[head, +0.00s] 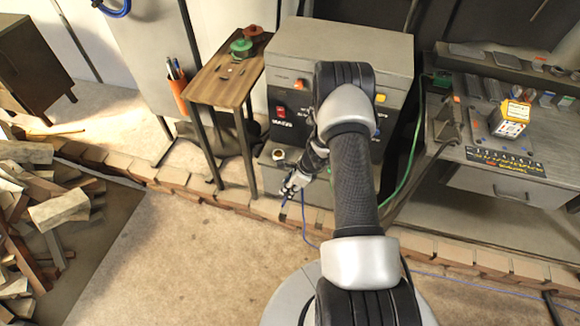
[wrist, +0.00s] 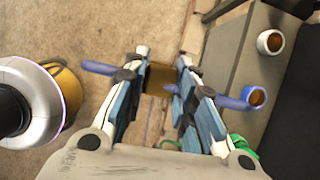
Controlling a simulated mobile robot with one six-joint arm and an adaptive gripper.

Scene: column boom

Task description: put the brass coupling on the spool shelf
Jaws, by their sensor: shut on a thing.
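My gripper (head: 291,186) reaches forward and down, in front of the low ledge of the grey machine. In the wrist view my gripper (wrist: 158,80) is shut on a brownish-yellow block-like piece, the brass coupling (wrist: 158,77), held between the blue-padded fingers. The fingers hide part of it, and I cannot make it out in the head view. A small wooden stand with a green and a red-brown spool-like thing on it, apparently the spool shelf (head: 213,88), stands left of the machine, up and left of my gripper.
The grey machine (head: 292,86) stands behind my gripper. A white ring-shaped piece (head: 279,155) sits on its low ledge. An orange holder (head: 178,94) hangs left of the stand. A low brick edging (head: 222,193) crosses the floor. A cluttered workbench (head: 470,150) is at right, stacked wood (head: 40,205) at left.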

